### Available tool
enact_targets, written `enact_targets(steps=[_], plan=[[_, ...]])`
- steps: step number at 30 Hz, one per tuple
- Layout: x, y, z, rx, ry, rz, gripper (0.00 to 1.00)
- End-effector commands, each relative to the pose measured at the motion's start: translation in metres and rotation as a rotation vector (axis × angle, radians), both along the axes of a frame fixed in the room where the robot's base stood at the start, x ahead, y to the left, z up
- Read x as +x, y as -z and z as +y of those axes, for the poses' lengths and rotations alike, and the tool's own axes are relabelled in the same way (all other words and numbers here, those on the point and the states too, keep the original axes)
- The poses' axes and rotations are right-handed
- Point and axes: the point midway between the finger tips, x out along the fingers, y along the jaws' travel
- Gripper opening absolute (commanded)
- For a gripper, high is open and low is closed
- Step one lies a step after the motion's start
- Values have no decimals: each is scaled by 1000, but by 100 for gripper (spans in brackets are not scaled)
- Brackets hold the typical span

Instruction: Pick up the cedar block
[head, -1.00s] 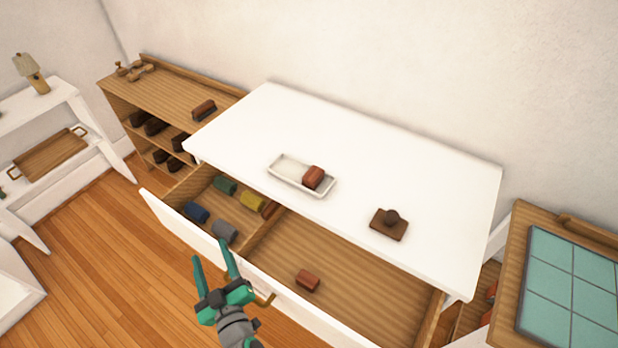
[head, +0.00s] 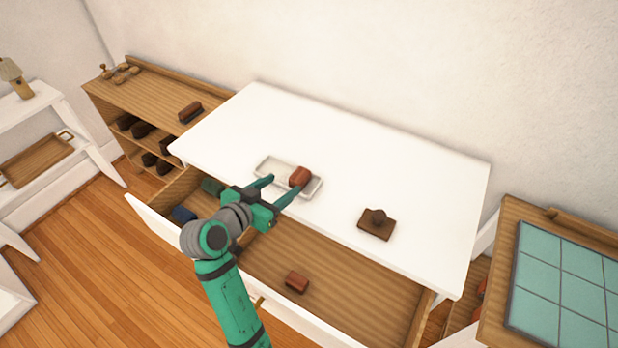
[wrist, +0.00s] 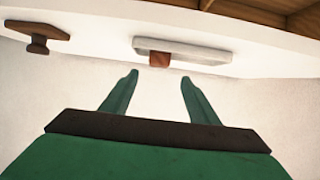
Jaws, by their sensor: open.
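A reddish-brown block (head: 300,177), which looks like the cedar block, rests on the right end of a shallow white tray (head: 271,165) on the white top. It also shows in the wrist view (wrist: 159,60), just beyond the fingertips and lined up with the gap between them. A similar reddish-brown block (head: 297,282) lies in the open drawer; the frames do not show which one is cedar. My gripper (head: 287,182) is open and empty beside the tray. In the head view its fingers reach toward the block on the tray without visibly holding it.
The white dresser top (head: 330,125) is mostly clear, with a dark brown knobbed piece (head: 376,223) at the right. The open drawer (head: 340,285) has a divider and rolled cloths, partly hidden by my arm. A wooden shelf stands left, a tiled stand (head: 560,270) right.

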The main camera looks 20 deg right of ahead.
Motion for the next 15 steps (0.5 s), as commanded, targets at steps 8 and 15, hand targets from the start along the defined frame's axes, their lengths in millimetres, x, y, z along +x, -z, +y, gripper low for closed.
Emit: enact_targets(steps=[8, 15], plan=[[22, 16, -30, 0, 2, 1, 55], [31, 21, -40, 0, 0, 1, 55]])
